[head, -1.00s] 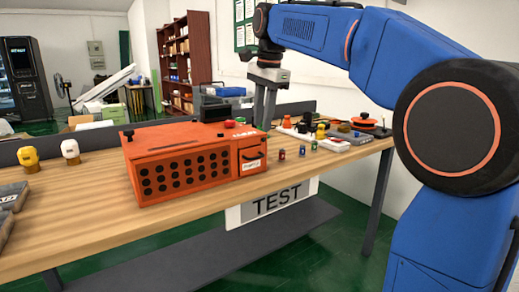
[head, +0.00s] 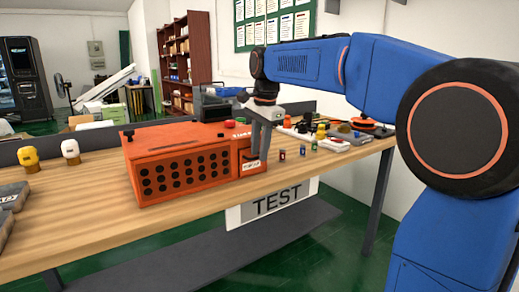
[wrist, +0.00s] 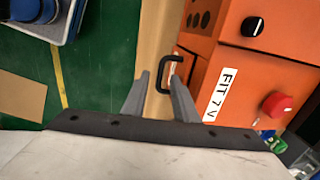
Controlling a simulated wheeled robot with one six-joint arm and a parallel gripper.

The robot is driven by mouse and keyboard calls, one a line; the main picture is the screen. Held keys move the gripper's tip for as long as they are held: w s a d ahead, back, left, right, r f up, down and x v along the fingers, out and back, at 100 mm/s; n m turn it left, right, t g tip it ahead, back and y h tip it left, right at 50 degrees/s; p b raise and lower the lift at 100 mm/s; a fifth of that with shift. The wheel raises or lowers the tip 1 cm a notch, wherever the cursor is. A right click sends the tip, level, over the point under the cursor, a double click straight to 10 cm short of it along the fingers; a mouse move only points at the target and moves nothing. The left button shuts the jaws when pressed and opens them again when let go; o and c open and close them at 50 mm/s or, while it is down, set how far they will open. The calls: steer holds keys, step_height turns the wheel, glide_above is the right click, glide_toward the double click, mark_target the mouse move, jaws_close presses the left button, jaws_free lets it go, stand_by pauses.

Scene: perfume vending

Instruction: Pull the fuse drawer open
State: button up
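The orange box (head: 180,135) stands on the table, with rows of black holes in its long front. The fuse drawer (wrist: 187,66) is at its right end; its black U-shaped handle (wrist: 163,62) shows in the wrist view. I see no clear gap that would mark it open. My gripper (wrist: 159,78) points down at the handle with two grey fingers apart. The handle shows around the fingertips; I cannot tell whether they touch it. In the head view my gripper (head: 253,153) hides the handle and part of the drawer front.
A red button (wrist: 277,104) and a black knob (wrist: 252,26) sit on the box top. Small coloured fuses (head: 282,154) stand right of the box on the wooden table (head: 210,205). The table in front of the drawer is clear.

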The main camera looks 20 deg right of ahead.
jaws_close()
stand_by(1.3)
